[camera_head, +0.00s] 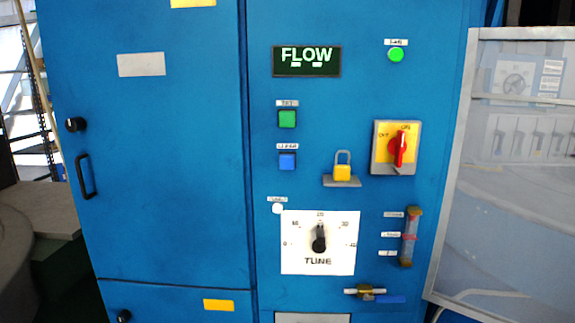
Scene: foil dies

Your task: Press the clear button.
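A square blue button (287,161) sits on the blue cabinet's right panel. The small label above it is blurred but looks like "CLEAR". A square green button (287,119) sits just above it, under a label too small to read surely. Above both, a dark display (307,61) shows "FLOW" in pale green letters. My gripper is not in view, and nothing covers the blue button.
A yellow padlock (342,173) on a grey bracket and a red rotary switch (397,148) stand out right of the buttons. A TUNE dial (320,243) is below. A green lamp (396,55) is lit at upper right. A grey-framed translucent panel (510,170) stands at the right.

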